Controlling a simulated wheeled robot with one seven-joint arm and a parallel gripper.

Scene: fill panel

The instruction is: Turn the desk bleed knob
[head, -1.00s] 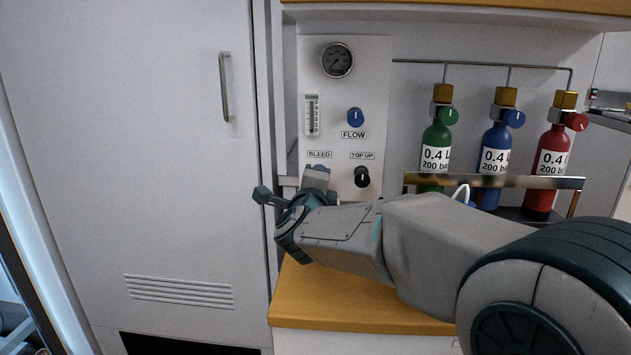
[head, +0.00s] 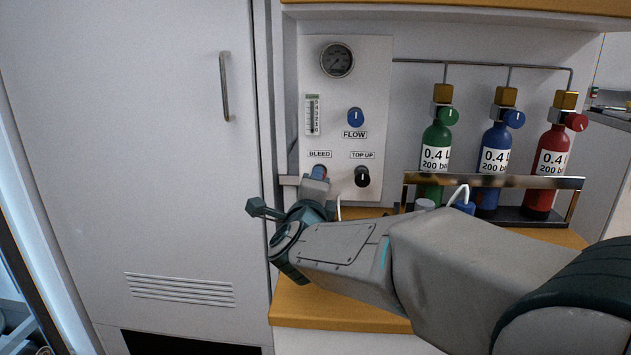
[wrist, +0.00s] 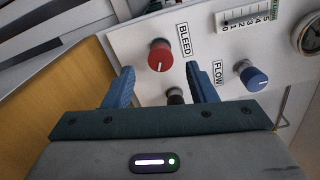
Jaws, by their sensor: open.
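The bleed knob (wrist: 160,55) is red with a white pointer line, beside the BLEED label (wrist: 184,40) on the white panel (wrist: 128,42) in the wrist view. My gripper (wrist: 160,70) is open. Its two blue fingers point at the panel, one tip left and one right of the red knob in the picture, with nothing between them; I see no contact. In the head view my gripper (head: 319,178) is just under the BLEED label and largely hides the knob.
The blue FLOW knob (head: 355,117) is above right of the bleed position, and the black TOP UP knob (head: 362,176) is close at its right. A gauge (head: 336,60) tops the panel. Green (head: 436,140), blue (head: 495,150) and red (head: 552,150) cylinders stand behind a metal rail (head: 490,180).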

